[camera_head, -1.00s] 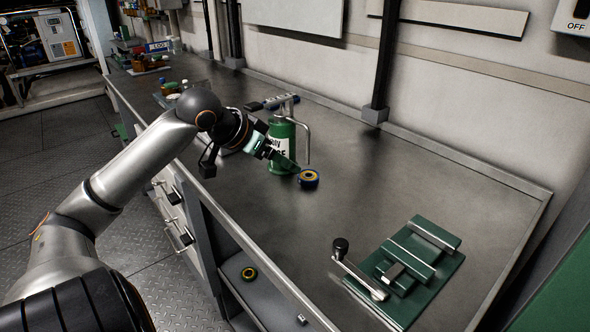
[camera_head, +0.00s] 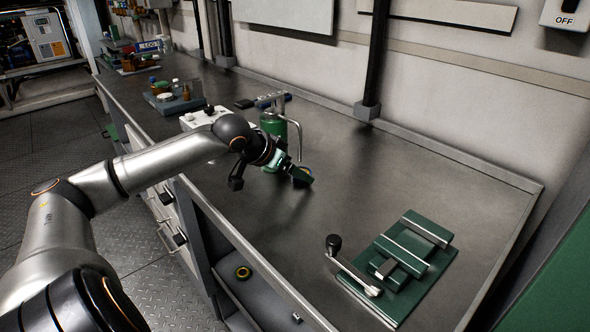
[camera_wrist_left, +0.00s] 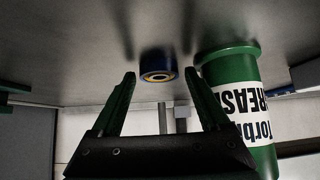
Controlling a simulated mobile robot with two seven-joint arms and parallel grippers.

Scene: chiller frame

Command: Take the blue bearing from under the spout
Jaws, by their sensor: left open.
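The blue bearing (camera_head: 306,169), with a yellow ring in its face, is on the bench below the grease pump's spout (camera_head: 299,140). In the head view my gripper hides most of it. In the left wrist view the bearing (camera_wrist_left: 157,78) shows beyond and between the fingertips. My left gripper (camera_head: 298,172) is open, low over the bench on the near side of the bearing. Its two green fingers (camera_wrist_left: 161,75) stand apart with nothing visibly held. The green grease pump (camera_head: 272,124) stands close behind; its labelled body (camera_wrist_left: 235,100) is at the right in the wrist view.
A green vise (camera_head: 402,262) with a crank handle lies at the bench's right. A yellow-and-dark ring (camera_head: 243,272) is on a shelf below the bench. A tray with bottles (camera_head: 175,98) and a white box (camera_head: 203,117) are farther left. The bench between pump and vise is clear.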

